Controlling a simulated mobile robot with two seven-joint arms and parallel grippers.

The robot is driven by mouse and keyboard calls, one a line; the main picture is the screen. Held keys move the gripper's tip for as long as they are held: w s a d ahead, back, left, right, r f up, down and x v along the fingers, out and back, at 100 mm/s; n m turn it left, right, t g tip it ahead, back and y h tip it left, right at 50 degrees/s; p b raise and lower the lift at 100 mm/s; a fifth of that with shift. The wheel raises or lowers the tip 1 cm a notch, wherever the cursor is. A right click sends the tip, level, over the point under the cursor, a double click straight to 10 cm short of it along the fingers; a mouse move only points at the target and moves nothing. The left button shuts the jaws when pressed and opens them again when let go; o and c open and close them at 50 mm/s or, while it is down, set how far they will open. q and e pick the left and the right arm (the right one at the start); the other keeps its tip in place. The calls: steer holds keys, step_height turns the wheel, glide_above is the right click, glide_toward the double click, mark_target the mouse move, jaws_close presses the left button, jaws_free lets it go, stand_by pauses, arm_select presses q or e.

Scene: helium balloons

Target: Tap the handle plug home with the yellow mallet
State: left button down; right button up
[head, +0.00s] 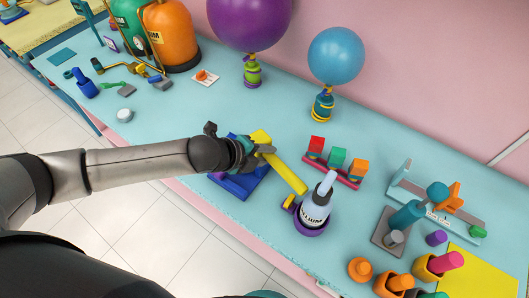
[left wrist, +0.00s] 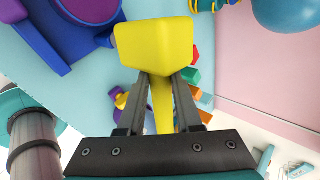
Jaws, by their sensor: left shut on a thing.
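My left gripper (head: 264,150) is shut on the handle of the yellow mallet (head: 291,176), above the blue stand (head: 232,186). In the left wrist view, the block-shaped mallet head (left wrist: 155,45) lies beyond the fingertips (left wrist: 160,85), with the handle running back between the fingers. A small grey cylinder marked HELIUM (head: 314,212) stands in a purple base to the right of the mallet, with a pale grey handle-like piece (head: 327,183) tilted at its top. I cannot tell for sure whether this piece is the handle plug. The mallet is apart from it. My right gripper is out of view.
A rack with red, green and orange blocks (head: 337,158) stands behind the cylinder. A balance-like fixture (head: 410,187) and several orange holders (head: 387,286) stand to the right. Purple (head: 250,22) and blue (head: 336,55) balloons float at the back.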

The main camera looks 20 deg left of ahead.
arm_select(q)
step_height(320, 180, up, 3)
steer(key=shift+p, duration=1.05)
steer(key=shift+f, duration=0.1)
steer(key=shift+r, duration=3.05)
